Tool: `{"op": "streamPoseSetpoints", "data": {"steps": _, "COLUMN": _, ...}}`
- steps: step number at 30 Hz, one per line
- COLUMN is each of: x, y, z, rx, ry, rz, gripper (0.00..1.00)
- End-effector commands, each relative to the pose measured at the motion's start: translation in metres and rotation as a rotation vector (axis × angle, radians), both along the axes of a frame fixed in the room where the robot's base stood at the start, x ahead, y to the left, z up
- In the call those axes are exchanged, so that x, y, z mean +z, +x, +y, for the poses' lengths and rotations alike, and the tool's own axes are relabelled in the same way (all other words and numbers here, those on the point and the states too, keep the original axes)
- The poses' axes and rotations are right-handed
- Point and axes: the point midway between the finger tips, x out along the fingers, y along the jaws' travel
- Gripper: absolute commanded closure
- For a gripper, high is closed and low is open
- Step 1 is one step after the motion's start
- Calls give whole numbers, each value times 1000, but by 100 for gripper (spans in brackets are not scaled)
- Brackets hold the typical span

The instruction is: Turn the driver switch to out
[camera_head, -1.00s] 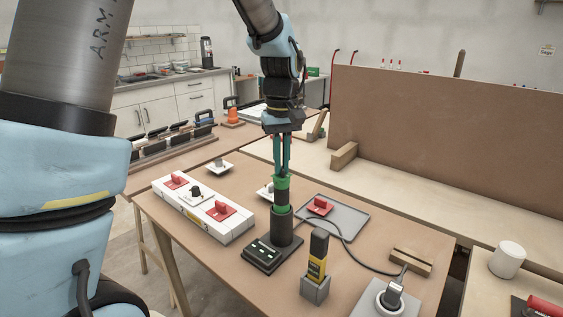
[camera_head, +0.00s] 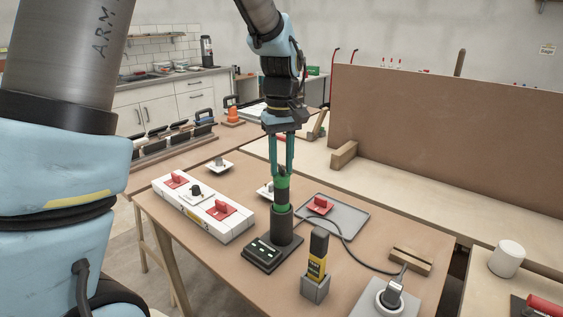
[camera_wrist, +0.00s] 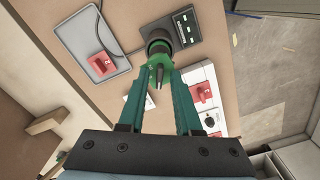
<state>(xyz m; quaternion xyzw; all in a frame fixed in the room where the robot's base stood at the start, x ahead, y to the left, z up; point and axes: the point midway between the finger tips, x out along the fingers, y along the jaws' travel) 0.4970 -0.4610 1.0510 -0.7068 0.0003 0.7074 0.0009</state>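The green and black driver (camera_head: 282,190) stands upright in a black dock (camera_head: 262,257) with small lit marks, near the middle of the table. My gripper (camera_head: 282,170) points down over its top. The fingers are open, one on each side of the driver's upper end, which shows dark between them. In the wrist view the driver (camera_wrist: 157,45) lies between the open fingertips (camera_wrist: 157,72), with its narrow tip toward the camera. I cannot tell whether a finger touches it. The switch and its setting cannot be made out.
A white box (camera_head: 203,215) with red switches and a black knob lies left. A grey tray (camera_head: 345,220) with a red block lies right. A yellow-black tool (camera_head: 317,258) stands in a grey holder in front. A cable runs right from near the dock.

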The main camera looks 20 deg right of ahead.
Motion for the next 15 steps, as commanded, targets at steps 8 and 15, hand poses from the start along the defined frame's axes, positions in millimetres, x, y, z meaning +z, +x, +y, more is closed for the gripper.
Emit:
{"op": "streamPoseSetpoints", "data": {"steps": 8, "x": 0, "y": 0, "z": 0, "rx": 0, "ry": -1, "rz": -1, "gripper": 60}}
{"op": "streamPoseSetpoints", "data": {"steps": 15, "x": 22, "y": 1, "z": -1, "rx": -1, "ry": -5, "rz": -5, "gripper": 60}}
